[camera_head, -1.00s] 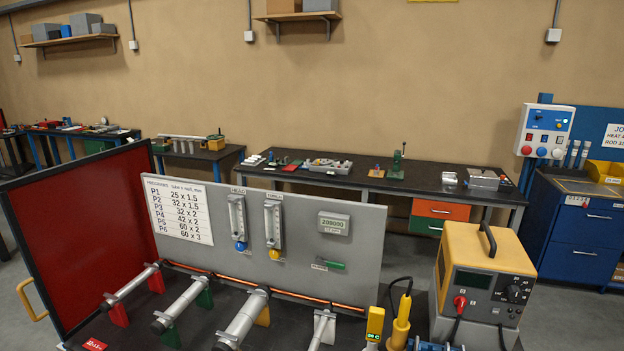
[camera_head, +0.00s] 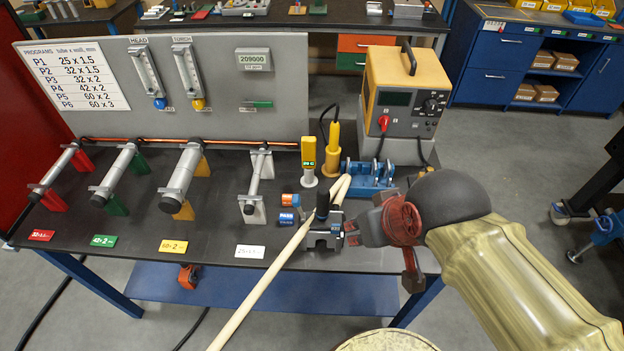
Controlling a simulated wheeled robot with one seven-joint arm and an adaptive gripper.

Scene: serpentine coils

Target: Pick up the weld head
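A small grey block-shaped device with an upright black cylinder, which looks like the weld head (camera_head: 324,236), stands near the front edge of the dark bench (camera_head: 215,222). A pale hose (camera_head: 262,281) runs past it, down over the bench edge. My gripper (camera_head: 352,229), dark with red parts, reaches in from the right at the end of my pale arm. Its tips are close to the device's right side. I cannot tell whether they touch it, or whether the fingers are open or shut.
Tube samples on coloured stands (camera_head: 186,182) fill the bench's left half, before a grey panel (camera_head: 265,110). Behind the device are a yellow gauge (camera_head: 308,155), a yellow torch-like tool (camera_head: 334,150), a blue rack (camera_head: 368,175) and a yellow power unit (camera_head: 402,100). Small orange and blue blocks (camera_head: 288,208) lie left.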

